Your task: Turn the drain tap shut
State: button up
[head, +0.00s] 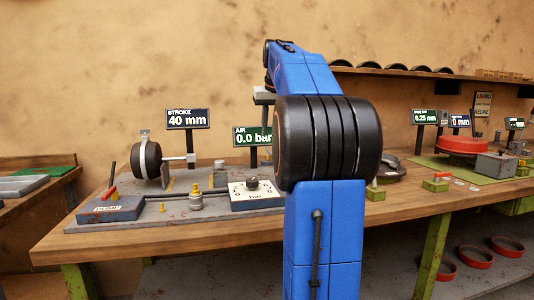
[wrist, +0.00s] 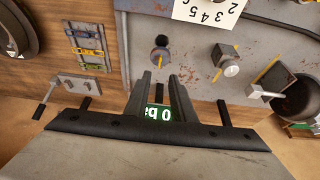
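No part is labelled as the drain tap, so I cannot tell for sure which it is. In the wrist view a small dark round fitting with a short stub (wrist: 160,51) stands on the grey board (wrist: 198,90), a little beyond my fingertips. A grey fitting with a light cap (wrist: 229,67) stands to its right. My gripper (wrist: 160,80) is open and empty above the board, its fingers apart from both fittings. In the head view my arm hides the gripper and part of the board.
The white bar dial (head: 257,193) has a dark knob. The black brake chamber (head: 147,160) stands at the back left. The air sign (head: 250,136) reads 0.0 bar and the stroke sign (head: 187,119) reads 40 mm. A black-rimmed ring (head: 391,173) lies right of my arm.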

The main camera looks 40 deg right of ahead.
aim_at(267, 156)
jog(key=x, duration=1)
jog(key=shift+f, duration=0.15)
grip_shut()
